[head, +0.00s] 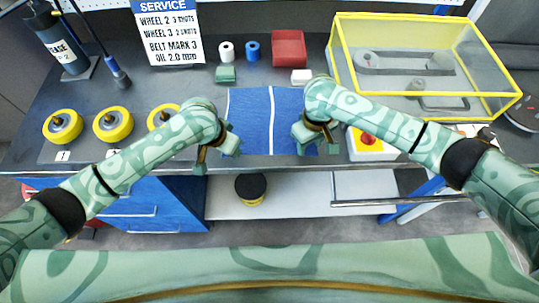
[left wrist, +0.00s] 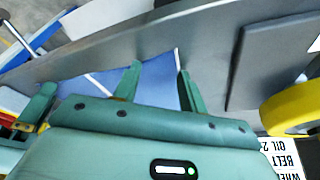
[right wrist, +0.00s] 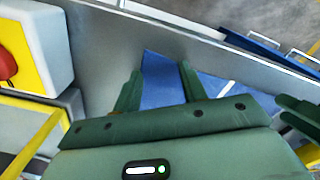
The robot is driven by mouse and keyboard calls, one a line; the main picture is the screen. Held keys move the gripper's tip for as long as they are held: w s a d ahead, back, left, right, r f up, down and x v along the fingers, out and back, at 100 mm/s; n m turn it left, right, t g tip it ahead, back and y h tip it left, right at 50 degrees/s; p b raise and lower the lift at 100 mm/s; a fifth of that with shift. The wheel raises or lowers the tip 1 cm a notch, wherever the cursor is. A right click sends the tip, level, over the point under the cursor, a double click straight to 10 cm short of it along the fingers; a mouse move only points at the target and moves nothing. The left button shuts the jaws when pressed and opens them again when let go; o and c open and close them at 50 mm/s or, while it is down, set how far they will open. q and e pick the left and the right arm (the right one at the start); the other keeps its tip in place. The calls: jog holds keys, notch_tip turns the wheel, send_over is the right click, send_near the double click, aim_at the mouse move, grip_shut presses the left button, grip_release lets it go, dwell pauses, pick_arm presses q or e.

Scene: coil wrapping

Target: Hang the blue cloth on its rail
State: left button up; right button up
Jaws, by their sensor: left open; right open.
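The blue cloth (head: 252,115) lies flat on the grey worktop, with pale lines across it. My left gripper (head: 218,158) is over its left front corner, and my right gripper (head: 316,150) is over its right front corner. In the left wrist view, blue cloth (left wrist: 155,85) shows between the open fingers (left wrist: 158,82). In the right wrist view, blue cloth (right wrist: 163,82) also shows between the open fingers (right wrist: 160,82). Whether the fingertips touch the cloth, I cannot tell. A silver rail (head: 400,201) runs level below the worktop's front edge, at the right.
A white box with a red button (head: 365,152) stands right of my right gripper. Behind it is a yellow-framed clear case (head: 425,75). Yellow wheels (head: 113,124) sit at the left. Small blocks and spools stand behind the cloth. A blue drawer cabinet (head: 150,205) is below.

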pick_arm(q)
jog(key=shift+f, duration=0.2)
pick_arm(e)
jog(key=shift+f, duration=0.2)
pick_arm(q)
jog(key=shift+s, duration=0.1)
grip_shut()
pick_arm(e)
jog(key=shift+s, duration=0.1)
grip_shut()
